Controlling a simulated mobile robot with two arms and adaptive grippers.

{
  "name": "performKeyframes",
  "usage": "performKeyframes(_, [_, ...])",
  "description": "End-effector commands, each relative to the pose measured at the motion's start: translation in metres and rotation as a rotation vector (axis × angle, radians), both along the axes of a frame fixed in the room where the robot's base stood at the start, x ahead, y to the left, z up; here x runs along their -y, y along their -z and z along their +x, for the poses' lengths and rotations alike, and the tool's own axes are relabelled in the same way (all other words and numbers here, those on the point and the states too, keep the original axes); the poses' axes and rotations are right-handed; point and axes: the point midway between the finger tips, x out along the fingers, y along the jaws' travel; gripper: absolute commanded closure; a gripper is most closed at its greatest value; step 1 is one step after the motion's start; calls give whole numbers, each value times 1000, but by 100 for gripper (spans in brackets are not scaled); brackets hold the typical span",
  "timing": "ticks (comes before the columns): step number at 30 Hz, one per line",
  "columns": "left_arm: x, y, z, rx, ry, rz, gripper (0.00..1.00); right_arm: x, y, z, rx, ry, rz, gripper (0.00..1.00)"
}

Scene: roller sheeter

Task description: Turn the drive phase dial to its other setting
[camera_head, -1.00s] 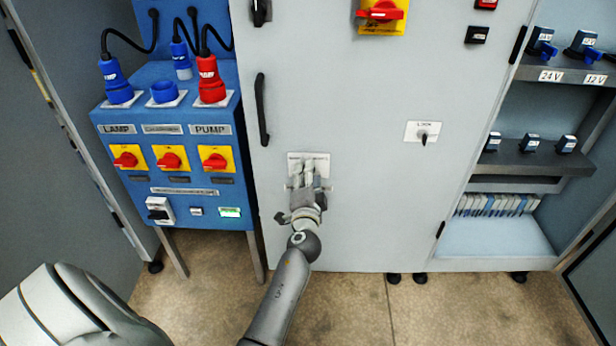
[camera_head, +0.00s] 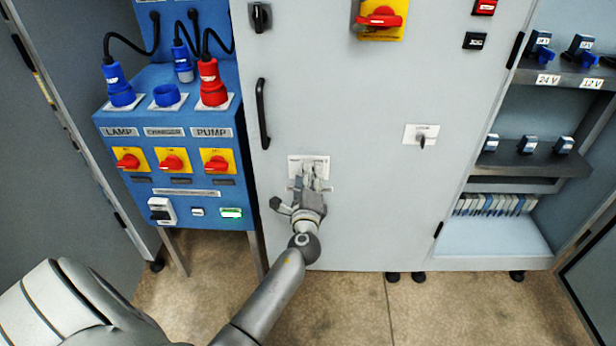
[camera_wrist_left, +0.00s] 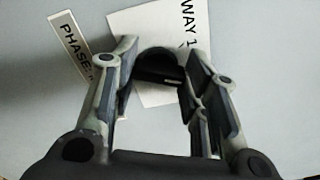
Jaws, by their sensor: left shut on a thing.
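The phase dial is a dark, rounded knob (camera_wrist_left: 160,65) on a white plate (camera_wrist_left: 185,22) lettered "WAY 1" in the left wrist view. A strip label reading "PHASE" (camera_wrist_left: 75,40) sits beside the plate. My left gripper (camera_wrist_left: 162,85) has its fingers on both sides of the knob and is shut on it. In the head view the left gripper (camera_head: 313,174) reaches up to the white plate (camera_head: 297,165) low on the grey cabinet door, and its fingers hide the dial. The dial's pointer setting cannot be read. My right gripper does not show.
The grey cabinet door has a black handle (camera_head: 262,114), a lock switch (camera_head: 421,138) and a red-on-yellow main switch (camera_head: 381,18). A blue power panel (camera_head: 165,205) with plugs and red switches stands left. Shelves (camera_head: 520,160) are at the right.

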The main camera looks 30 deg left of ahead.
Motion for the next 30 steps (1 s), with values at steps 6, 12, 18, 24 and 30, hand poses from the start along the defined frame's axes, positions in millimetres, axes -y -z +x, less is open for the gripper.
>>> performKeyframes(6, [0, 1, 0, -38, 0, 59, 83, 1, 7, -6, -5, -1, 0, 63])
performKeyframes(12, [0, 1, 0, -49, 0, 77, 83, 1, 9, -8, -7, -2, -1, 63])
performKeyframes(18, [0, 1, 0, -50, 0, 79, 83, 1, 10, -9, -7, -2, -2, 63])
performKeyframes(24, [0, 1, 0, -50, 0, 79, 51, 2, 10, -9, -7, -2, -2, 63])
performKeyframes(30, [0, 1, 0, -49, 0, 77, 38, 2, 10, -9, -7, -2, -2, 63])
